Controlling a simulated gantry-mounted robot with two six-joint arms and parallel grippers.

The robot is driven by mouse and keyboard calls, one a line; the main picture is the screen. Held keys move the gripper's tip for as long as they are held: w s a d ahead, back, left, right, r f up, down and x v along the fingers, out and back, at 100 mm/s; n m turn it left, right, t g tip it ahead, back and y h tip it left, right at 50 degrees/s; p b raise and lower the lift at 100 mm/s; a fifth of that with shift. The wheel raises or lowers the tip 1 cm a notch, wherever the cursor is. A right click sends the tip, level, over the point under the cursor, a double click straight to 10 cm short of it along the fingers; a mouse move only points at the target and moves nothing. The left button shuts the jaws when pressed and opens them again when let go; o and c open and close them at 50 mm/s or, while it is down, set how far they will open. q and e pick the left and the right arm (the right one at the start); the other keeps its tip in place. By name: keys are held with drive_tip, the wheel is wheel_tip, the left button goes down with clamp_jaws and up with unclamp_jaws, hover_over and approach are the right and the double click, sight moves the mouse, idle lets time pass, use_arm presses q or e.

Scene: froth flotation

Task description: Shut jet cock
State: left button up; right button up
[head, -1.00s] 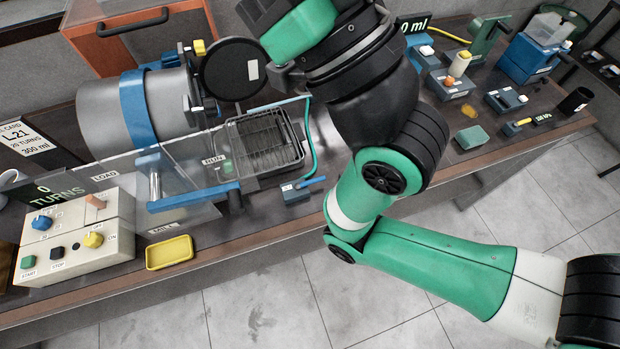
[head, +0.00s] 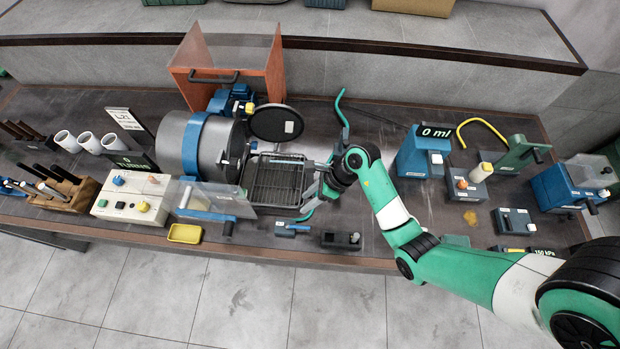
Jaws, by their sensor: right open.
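The jet cock appears to be the small dark blue block with a blue lever (head: 290,228) at the table's front edge, in front of the wire rack. Its lever points to the right and lies nearly level. A teal hose (head: 311,209) curves up from beside it. My right gripper (head: 320,188) is open, above the table just right of the rack. It is behind and right of the jet cock, apart from it. Its fingertips are small and partly confused with the hose. My left gripper is out of view.
The drum mill (head: 185,140) and its clear guard stand left of the rack (head: 275,180). A small dark block (head: 341,240) sits right of the jet cock. A yellow tray (head: 185,233) lies to the left. The blue unit with the 0 ml display (head: 434,131) stands to the right.

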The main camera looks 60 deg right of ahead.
sight(299, 227)
drive_tip(key=s+d+f+g, duration=0.1)
drive_tip(key=s+f+g, duration=0.1)
drive_tip(key=s, duration=0.2)
drive_tip(key=shift+h, duration=0.3)
drive_tip(key=b+x, duration=0.1)
drive_tip(key=x, duration=0.5)
drive_tip(key=b+x, duration=0.2)
drive_tip(key=x, duration=0.4)
drive_tip(key=shift+w+r, duration=0.1)
drive_tip(key=shift+w, duration=0.15)
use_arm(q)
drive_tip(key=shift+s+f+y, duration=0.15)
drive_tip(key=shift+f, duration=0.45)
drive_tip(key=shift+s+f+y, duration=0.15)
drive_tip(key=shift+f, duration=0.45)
use_arm(e)
drive_tip(key=shift+d, duration=0.1)
drive_tip(key=shift+c, duration=0.2)
clamp_jaws()
